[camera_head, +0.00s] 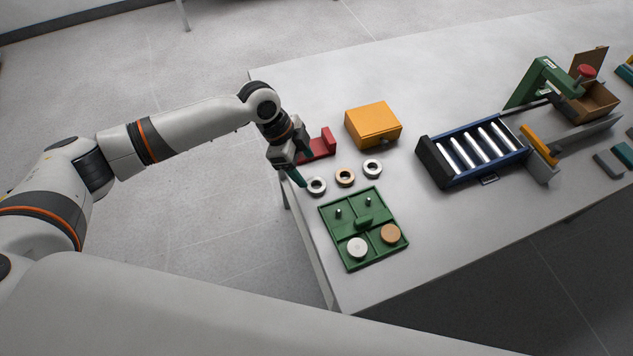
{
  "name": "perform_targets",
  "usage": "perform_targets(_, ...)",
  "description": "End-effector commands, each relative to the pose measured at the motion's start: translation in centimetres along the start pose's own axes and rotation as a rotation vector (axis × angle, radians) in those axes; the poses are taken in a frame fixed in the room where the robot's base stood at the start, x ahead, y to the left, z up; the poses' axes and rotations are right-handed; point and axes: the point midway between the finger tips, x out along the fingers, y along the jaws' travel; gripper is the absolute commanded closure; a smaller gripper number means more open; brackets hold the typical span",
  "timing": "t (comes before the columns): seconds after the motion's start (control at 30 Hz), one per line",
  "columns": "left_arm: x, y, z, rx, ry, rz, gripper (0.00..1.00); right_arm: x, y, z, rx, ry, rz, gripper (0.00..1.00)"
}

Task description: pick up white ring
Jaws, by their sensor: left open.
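Three small rings lie in a slanting row on the grey table. The right one is a white ring (372,175), the middle one is a copper-coloured ring (345,183), and the left one is a pale grey-white ring (317,192). My left gripper (304,170) is open and empty, with dark teal fingers. It is over the table's left edge, close to the left ring and well left of the white ring on the right. I cannot tell its height above the table. My right gripper is not in view.
A red block (322,145) stands behind the left gripper. An orange box (372,124) is behind the rings. A green tray (363,222) with pegs and two round discs is in front. A blue roller unit (470,154) is to the right. Bare table lies between.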

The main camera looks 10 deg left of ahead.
Motion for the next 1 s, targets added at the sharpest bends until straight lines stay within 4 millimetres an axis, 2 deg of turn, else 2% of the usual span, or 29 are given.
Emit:
perform_targets(0.17, 1.1, -0.2, 0.2, 0.000, 0.001, -0.001, 0.31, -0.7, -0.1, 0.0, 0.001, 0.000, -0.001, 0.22)
perform_targets(0.33, 3.5, -0.7, 0.8, 0.001, 0.001, -0.002, 0.31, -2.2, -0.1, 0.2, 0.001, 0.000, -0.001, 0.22)
perform_targets(0.5, 5.5, -0.7, 0.5, -0.001, 0.001, -0.001, 0.31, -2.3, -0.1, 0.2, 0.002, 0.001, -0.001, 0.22)
perform_targets(0.77, 5.9, -0.6, 0.4, -0.001, 0.001, 0.002, 0.31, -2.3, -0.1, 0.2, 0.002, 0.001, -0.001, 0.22)
perform_targets(1.0, 5.8, -0.6, 0.5, -0.001, 0.001, 0.001, 0.70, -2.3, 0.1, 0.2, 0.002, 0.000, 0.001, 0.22)
